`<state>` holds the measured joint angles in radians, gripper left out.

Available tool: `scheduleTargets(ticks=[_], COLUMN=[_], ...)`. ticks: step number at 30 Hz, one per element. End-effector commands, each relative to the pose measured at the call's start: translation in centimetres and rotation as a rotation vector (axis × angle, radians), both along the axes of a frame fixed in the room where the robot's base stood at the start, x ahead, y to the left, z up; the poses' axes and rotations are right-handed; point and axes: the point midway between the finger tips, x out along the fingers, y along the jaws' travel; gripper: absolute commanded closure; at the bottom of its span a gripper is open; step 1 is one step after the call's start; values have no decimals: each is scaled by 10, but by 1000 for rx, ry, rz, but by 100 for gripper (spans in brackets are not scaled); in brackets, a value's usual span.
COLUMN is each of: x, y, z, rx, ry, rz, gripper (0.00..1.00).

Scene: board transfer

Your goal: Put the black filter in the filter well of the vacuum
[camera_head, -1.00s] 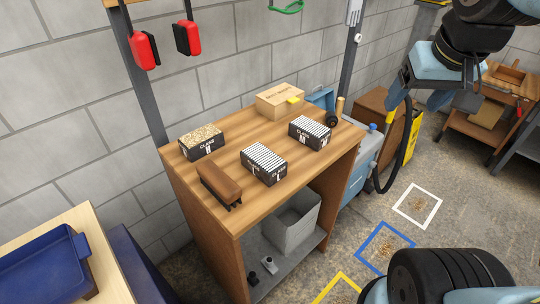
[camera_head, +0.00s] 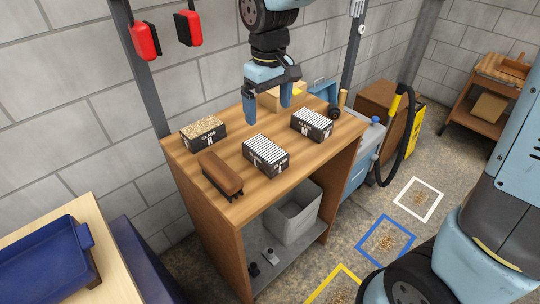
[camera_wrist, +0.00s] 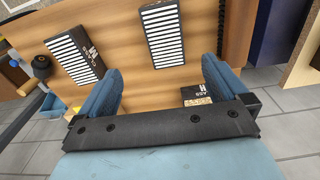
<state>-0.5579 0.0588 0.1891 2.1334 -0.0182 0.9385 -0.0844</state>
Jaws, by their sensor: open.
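Three black-sided filters lie on the wooden workbench (camera_head: 222,145). The one marked H (camera_head: 203,134) has a tan grainy top; the ones marked L (camera_head: 266,156) and M (camera_head: 312,125) have white pleated tops. My gripper (camera_head: 268,108) is open and empty above the back of the bench, apart from all three. In the wrist view, between and beyond its fingers (camera_wrist: 162,68), the M filter (camera_wrist: 75,58) is left, the L filter (camera_wrist: 162,32) is above, and the H filter (camera_wrist: 197,96) is partly hidden. The blue-grey vacuum (camera_head: 359,176) stands right of the bench; its filter well cannot be made out.
A brown brush (camera_head: 221,173) lies at the bench's front left. A wooden box (camera_head: 268,101) at the back is partly hidden by my gripper. The vacuum's black hose (camera_head: 408,130) arches up at right. A grey bin (camera_head: 293,214) sits on the lower shelf.

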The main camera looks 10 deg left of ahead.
Motion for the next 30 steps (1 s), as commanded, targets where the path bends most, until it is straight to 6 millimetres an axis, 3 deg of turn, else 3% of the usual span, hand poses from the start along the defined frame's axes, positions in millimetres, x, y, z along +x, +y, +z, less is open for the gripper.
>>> scheduleTargets(ticks=[5, 18, 26, 30], x=[-2, -2, -2, -2], y=[9, 9, 9, 9], z=[-14, -82, -97, -115], rx=[-8, -7, -7, -8], ry=[14, 13, 12, 14], rz=[23, 21, 20, 20], gripper=[0, 0, 0, 0])
